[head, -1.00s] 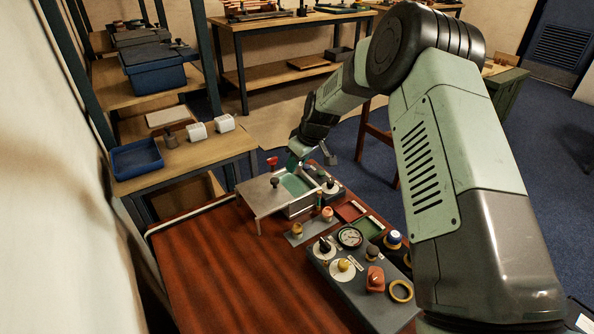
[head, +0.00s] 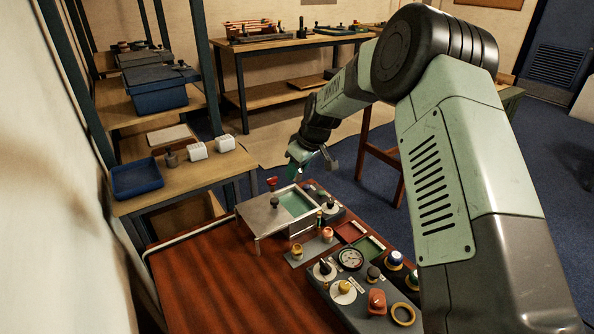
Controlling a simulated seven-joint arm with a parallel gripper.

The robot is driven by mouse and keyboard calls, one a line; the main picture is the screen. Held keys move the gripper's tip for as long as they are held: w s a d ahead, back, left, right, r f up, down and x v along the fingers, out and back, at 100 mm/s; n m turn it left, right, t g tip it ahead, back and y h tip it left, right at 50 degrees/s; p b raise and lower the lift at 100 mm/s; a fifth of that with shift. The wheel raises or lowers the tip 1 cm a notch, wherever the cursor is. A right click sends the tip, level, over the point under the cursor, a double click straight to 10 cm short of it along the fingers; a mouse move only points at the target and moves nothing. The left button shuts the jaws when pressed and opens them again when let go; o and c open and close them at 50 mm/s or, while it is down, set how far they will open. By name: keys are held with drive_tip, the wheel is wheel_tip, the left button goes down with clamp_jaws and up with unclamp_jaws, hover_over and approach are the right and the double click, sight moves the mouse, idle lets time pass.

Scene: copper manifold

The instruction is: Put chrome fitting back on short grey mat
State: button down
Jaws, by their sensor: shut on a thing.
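A short grey mat (head: 311,246) lies on the red-brown table in front of the box. A brass fitting (head: 296,251) stands at its left end and a copper-coloured fitting (head: 327,234) towards its right end. My gripper is beyond the mat and higher.
A dark panel (head: 352,306) with a gauge (head: 350,259) and knobs lies at the front right. The table's left part (head: 205,285) is clear.

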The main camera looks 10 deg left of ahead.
drive_tip(key=shift+s+d+f+n+g+y, duration=0.1)
drive_tip(key=shift+s+d+f+n+g, duration=0.15)
drive_tip(key=shift+s+d+f+n, duration=1.2)
drive_tip(key=shift+s+d+f+g+y, duration=0.1)
drive_tip(key=shift+s+d+f+g, duration=0.4)
drive_tip(key=shift+s+f, duration=2.05)
drive_tip(key=shift+s+d+f+n+g+y, duration=0.1)
drive_tip(key=shift+s+d+f+n, duration=0.85)
drive_tip(key=shift+f, duration=2.45)
drive_tip(key=shift+w+d+f, duration=0.15)
drive_tip(key=shift+w+f, duration=0.05)
drive_tip(key=shift+f, duration=0.45)
drive_tip(key=shift+w+d+f, duration=0.1)
drive_tip(key=shift+w+f, duration=0.1)
drive_tip(key=shift+f, duration=0.45)
drive_tip(key=shift+c, duration=1.5)
unclamp_jaws()
drive_tip(key=shift+r, duration=0.1)
wheel_tip(320, 180, up, 8)
